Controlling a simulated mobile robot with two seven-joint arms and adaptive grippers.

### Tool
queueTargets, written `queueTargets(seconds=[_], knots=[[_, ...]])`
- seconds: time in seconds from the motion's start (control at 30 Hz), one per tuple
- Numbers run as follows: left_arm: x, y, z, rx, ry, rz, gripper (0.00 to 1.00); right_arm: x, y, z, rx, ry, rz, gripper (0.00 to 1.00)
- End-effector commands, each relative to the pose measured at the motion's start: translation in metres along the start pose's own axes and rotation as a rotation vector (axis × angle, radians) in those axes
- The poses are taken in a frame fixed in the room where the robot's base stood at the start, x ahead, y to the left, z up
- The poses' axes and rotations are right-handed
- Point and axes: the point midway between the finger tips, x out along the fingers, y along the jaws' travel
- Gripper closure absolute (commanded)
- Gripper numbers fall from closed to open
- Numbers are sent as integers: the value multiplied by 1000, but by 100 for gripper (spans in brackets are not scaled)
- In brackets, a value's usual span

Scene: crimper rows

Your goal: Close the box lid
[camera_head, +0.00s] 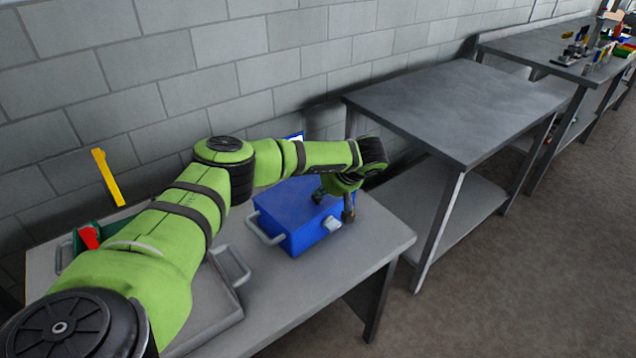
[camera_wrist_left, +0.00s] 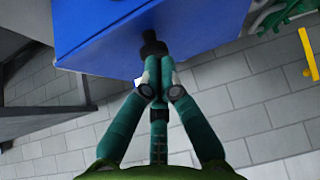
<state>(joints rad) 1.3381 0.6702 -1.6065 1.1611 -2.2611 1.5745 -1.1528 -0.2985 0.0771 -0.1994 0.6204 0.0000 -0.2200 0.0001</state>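The blue box (camera_head: 287,222) stands on the grey table, with a pale latch (camera_head: 333,224) on its front and a grey handle (camera_head: 265,229) at its left end. My arm crosses in front of its upper back part, so I cannot tell the lid's angle. My left gripper (camera_head: 341,210) is at the box's right end, pointing down. In the left wrist view the blue surface (camera_wrist_left: 210,22) fills the top, and the fingertips come together close below it, by a short black cylinder (camera_wrist_left: 153,45). No held object is clear. My right gripper is out of view.
A grey tray with handles (camera_head: 215,310) lies on the table left of the box, partly behind my arm. A red item (camera_head: 89,237) and a yellow bar (camera_head: 107,177) are at the left. A bare grey table (camera_head: 455,105) stands to the right, and a brick wall runs behind.

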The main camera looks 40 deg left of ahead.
Motion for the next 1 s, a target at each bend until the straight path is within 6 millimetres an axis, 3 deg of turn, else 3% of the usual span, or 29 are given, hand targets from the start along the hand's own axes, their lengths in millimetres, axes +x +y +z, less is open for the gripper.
queueTargets(seconds=[0.33,1.0], knots=[[13,0,20,2,116,0,100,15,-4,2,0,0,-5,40],[13,-2,20,3,133,-6,100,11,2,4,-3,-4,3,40]])
